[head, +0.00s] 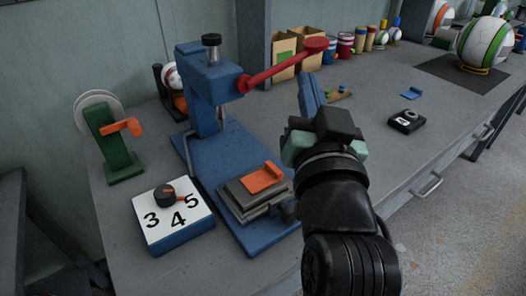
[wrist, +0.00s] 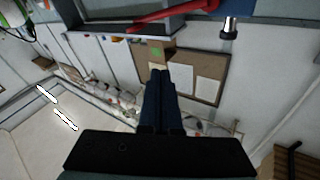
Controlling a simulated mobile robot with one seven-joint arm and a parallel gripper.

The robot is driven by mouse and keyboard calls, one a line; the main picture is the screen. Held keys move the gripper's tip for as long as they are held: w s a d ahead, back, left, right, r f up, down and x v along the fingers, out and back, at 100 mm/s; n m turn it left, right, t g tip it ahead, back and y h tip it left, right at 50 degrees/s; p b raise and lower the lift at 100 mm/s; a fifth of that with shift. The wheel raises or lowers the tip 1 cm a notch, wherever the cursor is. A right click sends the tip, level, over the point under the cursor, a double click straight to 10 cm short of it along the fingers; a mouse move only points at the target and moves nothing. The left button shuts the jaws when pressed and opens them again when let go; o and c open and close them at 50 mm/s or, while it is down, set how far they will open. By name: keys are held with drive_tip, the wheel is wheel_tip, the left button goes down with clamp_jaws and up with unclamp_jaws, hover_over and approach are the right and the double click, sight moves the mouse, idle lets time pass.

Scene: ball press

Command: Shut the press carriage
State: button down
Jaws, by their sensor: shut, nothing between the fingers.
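The blue press (head: 209,85) stands on its blue base plate (head: 215,165) on the grey bench. Its red lever (head: 283,68) reaches out to the right, ending in a red knob. The carriage (head: 252,196), a stack of grey plates with an orange tab (head: 262,177) on top, sits at the near right end of the base, clear of the press ram. My gripper (head: 309,88) is shut and empty, raised to the right of the press with its fingers pointing up. The shut fingers show in the wrist view (wrist: 158,76), with the red lever (wrist: 165,17) beyond them.
A white-topped dial box (head: 173,215) stands left of the base, and a green stand with an orange handle (head: 118,140) behind it. Cartons and tins line the back. A small black device (head: 407,121) lies at right. The bench between my arm and that device is mostly clear.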

wheel_tip(320, 180, down, 4)
drive_tip(key=w+d+m+g+p, duration=0.1)
drive_tip(key=d+g+p, duration=0.15)
drive_tip(key=p, duration=0.25)
drive_tip(key=m+g+y+p, duration=0.6)
drive_tip(key=m+g+p, duration=0.2)
drive_tip(key=p, duration=1.3)
approach(251, 214)
drive_tip(key=f, duration=0.1)
drive_tip(key=w+f, duration=0.1)
drive_tip(key=a+f, duration=0.1)
drive_tip(key=shift+w+a+f, duration=0.1)
drive_tip(key=shift+w+f, duration=0.05)
drive_tip(key=shift+f, duration=0.15)
drive_tip(key=shift+w+a+r+n, duration=0.1)
drive_tip(key=shift+w+a+n, duration=0.05)
drive_tip(key=shift+w+a, duration=0.3)
drive_tip(key=shift+w+a+r+n, duration=0.15)
drive_tip(key=shift+w+a, duration=0.1)
drive_tip(key=shift+w, duration=0.3)
drive_tip(key=shift+w+a+f, duration=0.15)
drive_tip(key=shift+w+a, duration=0.2)
drive_tip(key=shift+w, duration=0.15)
